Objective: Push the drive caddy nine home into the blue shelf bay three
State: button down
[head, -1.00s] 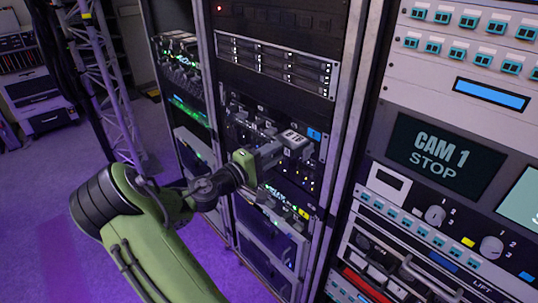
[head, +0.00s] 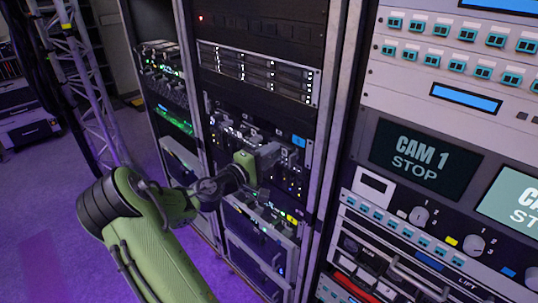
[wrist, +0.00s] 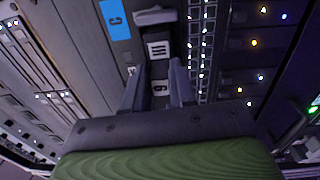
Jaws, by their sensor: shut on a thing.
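My gripper (head: 272,156) is at the front of the middle rack, at the shelf with the blue tag (head: 299,141). In the wrist view my gripper (wrist: 158,72) is shut on the drive caddy (wrist: 160,88), a grey block with a small white label between the two fingers. The caddy points into a slot beside the blue bay marker (wrist: 116,20). In the head view my gripper and arm hide most of the caddy. How deep it sits in the bay cannot be told.
Lit drive units (head: 258,70) sit above the shelf. Rows of small lights (wrist: 200,45) run close beside the slot. A control rack with a CAM 1 STOP screen (head: 424,157) stands to the right. A metal truss (head: 88,95) stands at the left.

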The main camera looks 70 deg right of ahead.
jog(key=shift+s+d+r, duration=0.1)
jog(key=shift+s+d, duration=0.1)
jog(key=shift+d, duration=0.15)
jog(key=shift+s+d, duration=0.2)
jog(key=shift+d, duration=0.15)
jog(key=c, duration=0.8)
grip_release()
jog(key=shift+c, duration=0.2)
jog(key=v, duration=1.6)
